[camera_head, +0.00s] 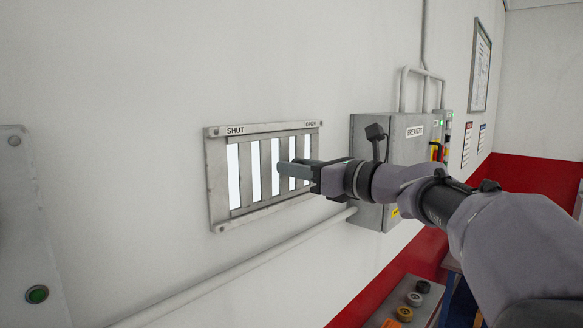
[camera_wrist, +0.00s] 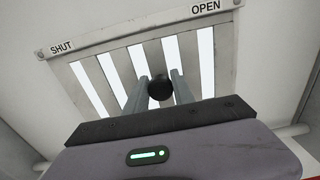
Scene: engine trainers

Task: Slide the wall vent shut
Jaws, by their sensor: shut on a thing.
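The wall vent (camera_head: 217,190) is a grey metal frame on the white wall, with SHUT marked at its left top and OPEN at its right top. Bright vertical gaps show between its grey slats, so it stands at least partly open. In the wrist view the vent (camera_wrist: 75,55) fills the upper part. A round dark knob (camera_wrist: 160,84) sits in front of the slats. My gripper (camera_head: 284,169) is at the right half of the vent, and in the wrist view its fingers (camera_wrist: 158,88) are shut on the knob, one on each side. The fingers hide the knob in the head view.
A grey breaker box (camera_head: 406,150) with conduits stands on the wall just right of the vent, behind my arm. A pipe (camera_head: 250,258) runs along the wall below the vent. A panel with a green button (camera_head: 37,294) is at the left. The wall between is clear.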

